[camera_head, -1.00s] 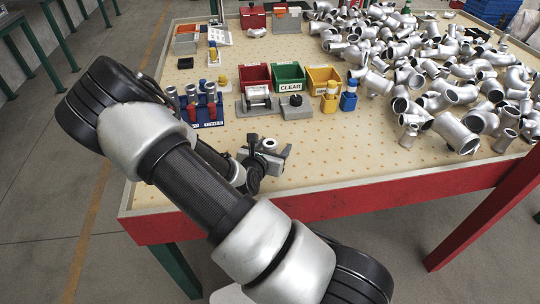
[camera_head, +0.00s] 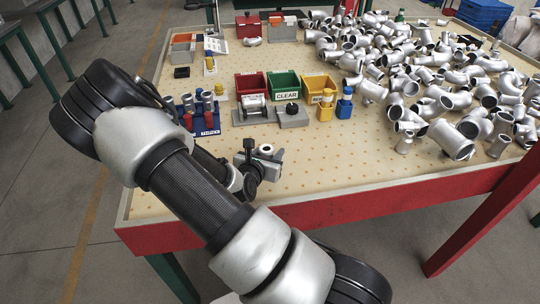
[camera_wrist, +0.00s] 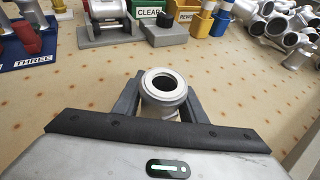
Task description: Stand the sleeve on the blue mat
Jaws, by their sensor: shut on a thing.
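The sleeve is a short, pale metal ring-like tube with a flanged top and dark bore (camera_wrist: 164,84). It is upright or nearly so between the two fingers of my gripper (camera_wrist: 162,102). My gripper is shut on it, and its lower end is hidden. In the head view the sleeve (camera_head: 265,149) shows at my gripper (camera_head: 261,160), over the near left part of the table. A blue base (camera_head: 206,130) with a white label lies beyond and to the left. It shows in the wrist view (camera_wrist: 12,59), labelled "THREE". I cannot tell whether it is the blue mat.
Red (camera_head: 250,86), green (camera_head: 285,83) and yellow (camera_head: 319,86) bins stand beyond the gripper, with grey fixtures (camera_head: 292,117) before them. Yellow and blue bottle-like items (camera_head: 344,106) stand right. Many metal pipe fittings (camera_head: 455,139) crowd the right. The near middle tabletop is clear.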

